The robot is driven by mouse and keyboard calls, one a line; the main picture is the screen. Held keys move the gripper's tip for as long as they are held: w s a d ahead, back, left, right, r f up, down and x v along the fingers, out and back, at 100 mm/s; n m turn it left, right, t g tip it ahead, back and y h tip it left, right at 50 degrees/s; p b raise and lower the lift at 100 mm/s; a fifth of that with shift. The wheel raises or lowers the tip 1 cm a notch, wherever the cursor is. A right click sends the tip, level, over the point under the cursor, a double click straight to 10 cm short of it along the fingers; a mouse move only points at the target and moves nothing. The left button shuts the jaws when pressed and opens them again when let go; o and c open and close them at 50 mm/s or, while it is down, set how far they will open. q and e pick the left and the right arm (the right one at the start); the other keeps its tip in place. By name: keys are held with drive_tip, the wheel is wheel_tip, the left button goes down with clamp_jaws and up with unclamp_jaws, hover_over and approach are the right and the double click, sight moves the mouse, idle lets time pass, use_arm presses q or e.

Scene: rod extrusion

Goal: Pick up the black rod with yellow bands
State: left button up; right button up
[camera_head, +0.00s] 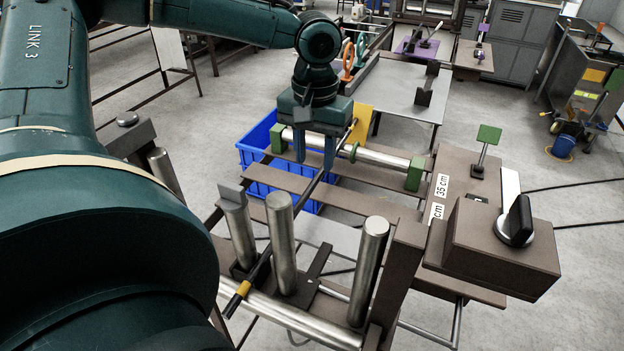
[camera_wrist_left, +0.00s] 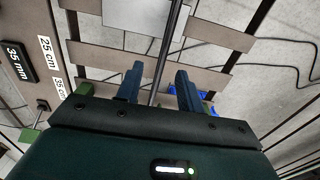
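The black rod (camera_head: 308,190) with yellow bands lies slanted across the brown frame, from the steel posts at the front up toward the yellow plate. A yellow band (camera_head: 243,288) shows near its front end. My left gripper (camera_head: 314,164) points down over the rod's rear part, with its two blue fingers apart. In the left wrist view the rod (camera_wrist_left: 168,48) runs lengthwise in the gap between the open fingers (camera_wrist_left: 157,80), clear of both as far as I see. I cannot tell how deep it sits between them. My right gripper is not in view.
Upright steel posts (camera_head: 281,245) flank the rod's front part. A steel roller (camera_head: 384,158) with green ends lies across the frame near my gripper. A blue crate (camera_head: 255,156) stands below. A brown box with a black knob (camera_head: 519,221) is at the right.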

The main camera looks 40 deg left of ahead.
sight(311, 185)
use_arm(q)
drive_tip(key=f, duration=0.5)
drive_tip(key=shift+s+a+f+p, duration=0.2)
drive_tip(key=shift+a+f+p, duration=0.05)
drive_tip(key=shift+f+p, duration=0.15)
drive_tip(key=shift+c, duration=0.6)
clamp_jaws()
